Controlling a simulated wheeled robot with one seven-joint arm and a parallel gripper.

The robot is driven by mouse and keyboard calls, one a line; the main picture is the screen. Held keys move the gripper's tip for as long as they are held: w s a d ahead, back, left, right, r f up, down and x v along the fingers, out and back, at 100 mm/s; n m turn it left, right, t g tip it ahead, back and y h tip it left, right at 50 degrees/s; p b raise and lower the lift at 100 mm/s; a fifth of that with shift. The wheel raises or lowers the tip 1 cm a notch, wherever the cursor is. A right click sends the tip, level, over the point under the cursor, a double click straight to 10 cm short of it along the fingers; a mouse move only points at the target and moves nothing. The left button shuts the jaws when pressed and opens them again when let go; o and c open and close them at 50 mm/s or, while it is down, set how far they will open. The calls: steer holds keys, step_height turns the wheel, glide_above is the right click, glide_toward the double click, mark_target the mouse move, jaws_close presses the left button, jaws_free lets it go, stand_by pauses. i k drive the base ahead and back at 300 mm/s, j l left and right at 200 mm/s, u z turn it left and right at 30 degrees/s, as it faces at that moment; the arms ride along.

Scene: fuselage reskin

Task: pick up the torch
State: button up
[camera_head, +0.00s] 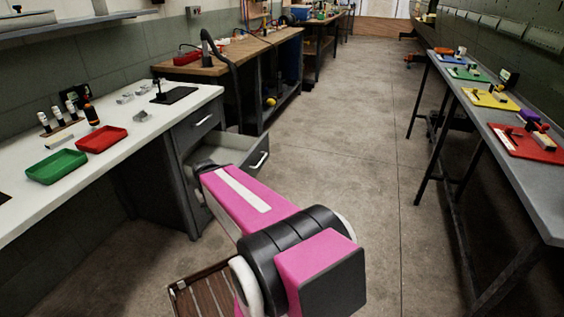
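I cannot make out a torch for certain. A small upright black and orange object (91,112) stands on the white bench (45,190) at the left, behind the red tray; it is too small to tell what it is. A grey drawer (232,152) under that bench is pulled open, and part of its inside is hidden behind my pink arm. My arm reaches from the bottom middle toward this drawer. My gripper does not show.
A green tray (56,166) and a red tray (101,139) lie on the white bench, near small white bottles (44,121). A grey table (520,166) with coloured mats stands at the right. The concrete floor (345,150) between is clear.

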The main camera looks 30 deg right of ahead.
mark_target(79, 89)
steer(key=l+z, duration=0.15)
steer(key=z, duration=0.55)
steer(key=u, duration=1.3)
